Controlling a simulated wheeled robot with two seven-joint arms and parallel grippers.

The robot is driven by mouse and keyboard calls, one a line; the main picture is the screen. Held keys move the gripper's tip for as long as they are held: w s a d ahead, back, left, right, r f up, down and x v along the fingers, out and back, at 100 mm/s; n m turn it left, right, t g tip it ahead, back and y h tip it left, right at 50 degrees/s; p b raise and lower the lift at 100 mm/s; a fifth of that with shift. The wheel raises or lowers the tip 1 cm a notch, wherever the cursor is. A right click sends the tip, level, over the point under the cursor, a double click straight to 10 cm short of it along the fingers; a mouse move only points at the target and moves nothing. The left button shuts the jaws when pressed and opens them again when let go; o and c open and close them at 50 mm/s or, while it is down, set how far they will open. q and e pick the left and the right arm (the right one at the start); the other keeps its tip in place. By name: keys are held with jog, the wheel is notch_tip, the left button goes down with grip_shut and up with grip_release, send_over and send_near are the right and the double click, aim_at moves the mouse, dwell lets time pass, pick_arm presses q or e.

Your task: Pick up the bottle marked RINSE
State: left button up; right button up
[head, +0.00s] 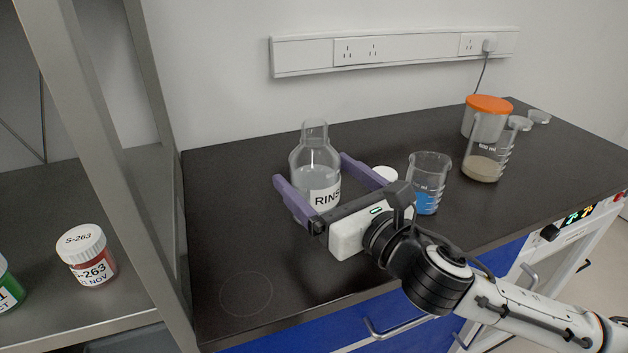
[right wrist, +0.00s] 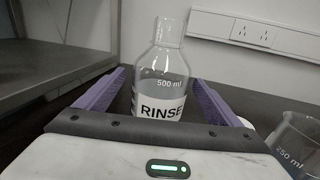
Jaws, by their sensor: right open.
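The clear glass bottle marked RINSE (head: 316,172) stands upright on the black bench top. It has a white label with black letters and holds a clear liquid. It also shows in the right wrist view (right wrist: 160,76), between the two purple fingers. My right gripper (head: 311,168) is open, with one finger on each side of the bottle. A gap shows between the fingers and the glass in the right wrist view (right wrist: 157,92). The gripper body hides part of the bottle's lower side. My left gripper is not in view.
A beaker of blue liquid (head: 427,186) stands close to the right gripper's right side, with a white lid (head: 384,173) beside it. Farther right are a beaker with beige contents (head: 484,165) and an orange-lidded jar (head: 487,107). A metal shelf post (head: 125,150) rises at left.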

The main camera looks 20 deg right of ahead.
jog(key=x, duration=0.5)
jog(key=shift+w+f, duration=0.15)
jog(key=shift+w, duration=0.2)
jog(key=shift+c, duration=0.5)
